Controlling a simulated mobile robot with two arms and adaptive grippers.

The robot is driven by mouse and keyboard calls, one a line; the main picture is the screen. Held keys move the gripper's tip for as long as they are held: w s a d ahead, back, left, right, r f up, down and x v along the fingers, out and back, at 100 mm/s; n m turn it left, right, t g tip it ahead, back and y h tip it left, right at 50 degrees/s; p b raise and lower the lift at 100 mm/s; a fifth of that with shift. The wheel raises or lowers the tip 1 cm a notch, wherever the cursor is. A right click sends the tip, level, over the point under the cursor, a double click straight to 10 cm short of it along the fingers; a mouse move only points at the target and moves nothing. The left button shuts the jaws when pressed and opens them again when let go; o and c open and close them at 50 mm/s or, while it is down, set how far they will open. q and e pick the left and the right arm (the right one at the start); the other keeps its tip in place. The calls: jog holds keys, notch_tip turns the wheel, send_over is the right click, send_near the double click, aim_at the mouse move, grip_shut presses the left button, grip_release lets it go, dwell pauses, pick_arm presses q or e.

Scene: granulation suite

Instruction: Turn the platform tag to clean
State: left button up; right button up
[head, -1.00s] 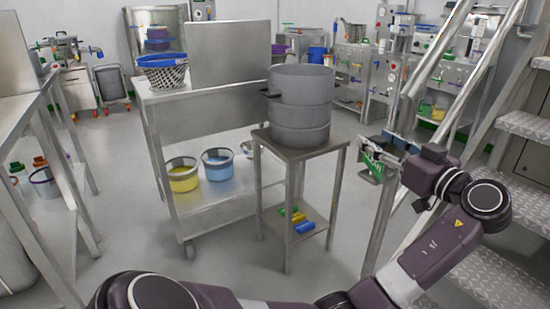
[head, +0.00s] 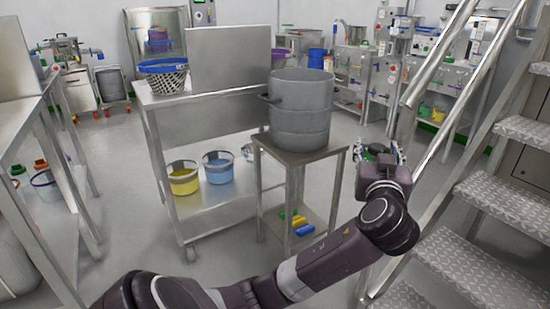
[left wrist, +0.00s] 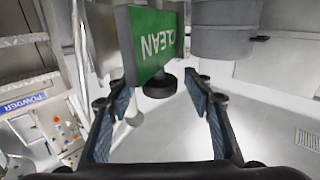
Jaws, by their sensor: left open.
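Whether the fingers touch anything I cannot tell. In the head view my left gripper (head: 378,152) is beside the stair rail and mostly hides the tag. My right gripper is out of view.
Steel stairs (head: 510,190) with a rail (head: 440,60) stand at the right. A trolley (head: 215,205) holds buckets and a basket. Open floor lies between.

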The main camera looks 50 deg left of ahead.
pick_arm(q)
jog(key=shift+a+m+t+h+b, duration=0.1)
jog(key=shift+m+t+h+b, duration=0.35)
jog(key=shift+m+t+h, duration=0.6)
jog(key=shift+m+t+h+b, duration=0.45)
jog(key=shift+m+h+b, duration=0.4)
jog(key=shift+h, duration=0.7)
jog(key=shift+m+t+h+b, duration=0.3)
jog(key=shift+m+h+b, duration=0.2)
jog(key=shift+m+h, duration=0.65)
